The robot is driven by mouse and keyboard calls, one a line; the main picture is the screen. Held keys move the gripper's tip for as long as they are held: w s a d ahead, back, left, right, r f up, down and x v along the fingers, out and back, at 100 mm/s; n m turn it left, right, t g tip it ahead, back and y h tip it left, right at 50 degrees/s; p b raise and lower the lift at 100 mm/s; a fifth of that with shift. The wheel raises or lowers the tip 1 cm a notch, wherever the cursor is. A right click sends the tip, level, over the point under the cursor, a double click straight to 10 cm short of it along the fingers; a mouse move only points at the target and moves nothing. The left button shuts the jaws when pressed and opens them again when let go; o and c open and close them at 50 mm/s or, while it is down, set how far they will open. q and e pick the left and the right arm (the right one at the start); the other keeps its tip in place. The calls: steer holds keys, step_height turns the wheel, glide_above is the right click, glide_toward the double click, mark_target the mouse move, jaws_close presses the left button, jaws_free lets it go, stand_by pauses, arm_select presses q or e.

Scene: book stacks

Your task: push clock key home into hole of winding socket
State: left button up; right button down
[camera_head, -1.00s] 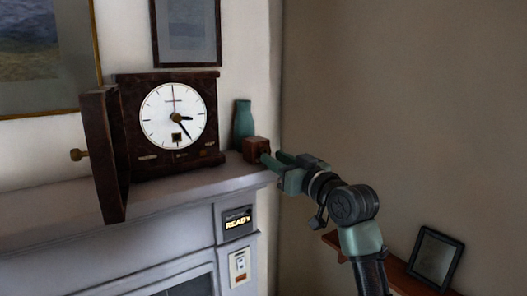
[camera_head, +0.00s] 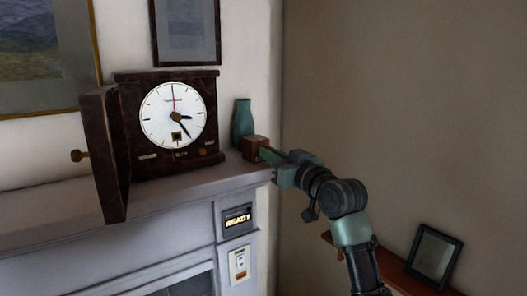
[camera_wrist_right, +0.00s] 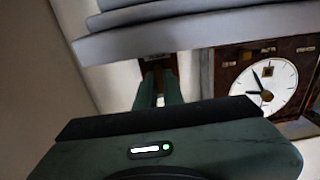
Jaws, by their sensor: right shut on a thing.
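The dark wooden clock (camera_head: 202,88) stands on the mantel with its door (camera_head: 108,150) swung open. A small dark square (camera_head: 176,135) low on its white dial looks like the winding socket. My right gripper (camera_head: 267,154) is shut at a small red-brown block (camera_head: 251,143) on the mantel's right end, well right of the dial. The clock key it grips is hidden by the fingers, so its shape and whether it sits in the block cannot be told. In the right wrist view my fingers (camera_wrist_right: 159,88) point at the block (camera_wrist_right: 155,58). My left gripper is not in view.
A teal vase (camera_head: 243,120) stands just behind the block. The mantel (camera_head: 180,195) is clear in front of the clock. A lit display (camera_head: 237,220) and a switch plate (camera_head: 239,264) are below. A low shelf with a framed picture (camera_head: 435,256) is at lower right.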

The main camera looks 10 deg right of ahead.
steer(key=v, duration=0.7)
steer(key=shift+s, duration=0.2)
stand_by(1.0)
